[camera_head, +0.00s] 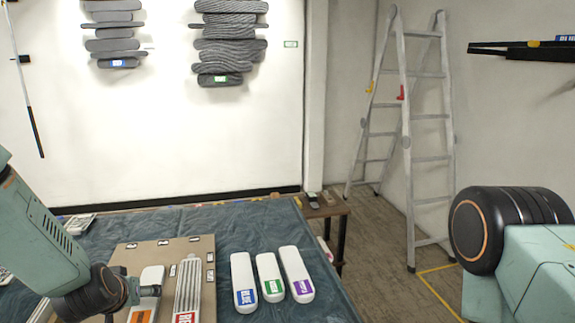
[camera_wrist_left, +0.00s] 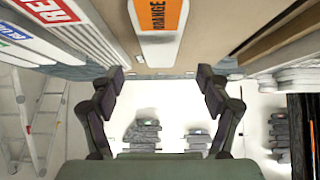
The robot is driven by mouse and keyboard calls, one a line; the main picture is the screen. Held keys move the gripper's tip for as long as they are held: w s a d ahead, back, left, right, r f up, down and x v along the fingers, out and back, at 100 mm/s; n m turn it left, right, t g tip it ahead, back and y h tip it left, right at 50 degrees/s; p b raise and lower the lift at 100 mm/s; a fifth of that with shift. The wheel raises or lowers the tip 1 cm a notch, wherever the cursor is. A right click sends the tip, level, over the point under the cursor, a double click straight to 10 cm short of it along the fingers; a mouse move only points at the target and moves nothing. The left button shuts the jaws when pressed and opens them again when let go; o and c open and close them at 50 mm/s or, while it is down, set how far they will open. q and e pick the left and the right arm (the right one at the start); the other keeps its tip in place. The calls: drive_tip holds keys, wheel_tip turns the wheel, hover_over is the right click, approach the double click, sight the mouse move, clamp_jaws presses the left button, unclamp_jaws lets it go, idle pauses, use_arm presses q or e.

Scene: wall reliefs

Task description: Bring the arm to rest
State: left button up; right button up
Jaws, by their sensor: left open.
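My left arm comes in from the left in the head view. Its gripper (camera_head: 132,290) is beside the white orange-labelled piece (camera_head: 150,278) on the brown board (camera_head: 150,252). In the left wrist view my left gripper (camera_wrist_left: 160,80) has its two fingers wide apart with nothing between them. The orange-labelled piece (camera_wrist_left: 158,18) lies on the board beyond the fingertips, apart from them. My right arm shows at the right edge of the head view as a dark round joint and pale green link; its gripper is out of the picture.
A ribbed red-labelled piece (camera_head: 188,290) lies on the board. White blue-labelled (camera_head: 243,278), green-labelled (camera_head: 269,275) and purple-labelled (camera_head: 295,272) pieces lie on the dark cloth-covered table (camera_head: 225,222). Grey reliefs (camera_head: 228,45) hang on the wall. A stepladder (camera_head: 405,130) stands behind at right.

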use_arm(q)
drive_tip(key=b+x, duration=0.2)
drive_tip(key=x, duration=0.6)
drive_tip(key=shift+s+f, duration=0.15)
drive_tip(key=shift+f, duration=0.1)
wheel_tip(320, 180, up, 10)
drive_tip(key=p, duration=0.4)
drive_tip(key=s+m+h, duration=0.1)
drive_tip(key=s+a+f+m+h, duration=0.1)
drive_tip(key=m, duration=0.1)
drive_tip(key=s+a+m+h, duration=0.1)
drive_tip(key=shift+s+f, duration=0.35)
drive_tip(key=shift+w+f, duration=0.2)
drive_tip(key=shift+f, duration=0.15)
